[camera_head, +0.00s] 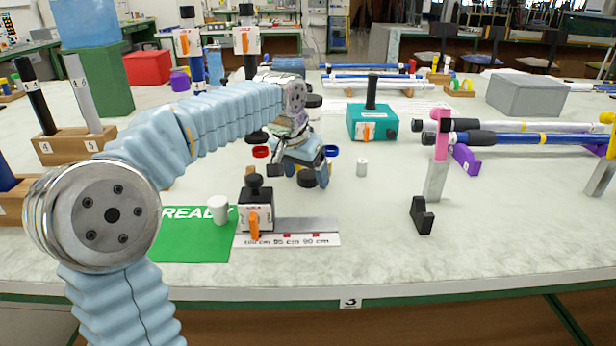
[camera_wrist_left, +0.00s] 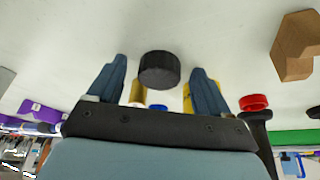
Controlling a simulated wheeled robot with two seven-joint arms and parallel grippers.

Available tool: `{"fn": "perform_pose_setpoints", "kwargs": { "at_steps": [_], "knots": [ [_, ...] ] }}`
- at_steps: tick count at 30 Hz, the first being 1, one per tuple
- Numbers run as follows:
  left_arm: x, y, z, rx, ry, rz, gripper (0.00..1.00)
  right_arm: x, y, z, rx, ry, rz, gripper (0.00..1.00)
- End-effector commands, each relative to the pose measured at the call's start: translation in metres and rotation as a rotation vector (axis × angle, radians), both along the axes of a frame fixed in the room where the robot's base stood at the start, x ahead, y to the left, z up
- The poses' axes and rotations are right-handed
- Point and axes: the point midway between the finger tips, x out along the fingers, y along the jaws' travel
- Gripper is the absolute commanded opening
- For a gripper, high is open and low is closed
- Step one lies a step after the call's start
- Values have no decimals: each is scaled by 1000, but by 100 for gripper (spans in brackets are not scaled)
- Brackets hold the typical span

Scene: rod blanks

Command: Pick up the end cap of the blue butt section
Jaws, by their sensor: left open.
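My left gripper (camera_head: 299,170) is open over the middle of the table, its fingers pointing down. A black round cap (camera_head: 307,179) stands on the tabletop at its fingers. In the left wrist view the black cap (camera_wrist_left: 158,72) shows between the two spread fingers of the gripper (camera_wrist_left: 159,76), with a gap on each side. I cannot tell whether this cap belongs to the blue butt section. A blue rod (camera_head: 520,139) with a black grip lies on supports at the right, beside a white rod (camera_head: 540,126). My right gripper is not in view.
A teal box (camera_head: 372,124) is behind. A gauge block (camera_head: 256,210) stands in front, left of a black bracket (camera_head: 421,215).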

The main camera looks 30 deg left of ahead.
Motion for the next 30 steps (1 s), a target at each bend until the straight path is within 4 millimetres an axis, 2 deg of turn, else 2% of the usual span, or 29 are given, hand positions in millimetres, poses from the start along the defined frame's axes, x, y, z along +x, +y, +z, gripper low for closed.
{"fn": "perform_pose_setpoints", "kwargs": {
  "at_steps": [5,17,25,30],
  "knots": [
    [0,0,0,0,0,0,79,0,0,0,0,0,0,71],
    [0,0,0,0,0,0,21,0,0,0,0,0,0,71],
    [0,0,2,0,-1,0,20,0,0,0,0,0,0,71],
    [1,0,17,0,-3,0,20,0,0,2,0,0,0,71]
  ]
}}
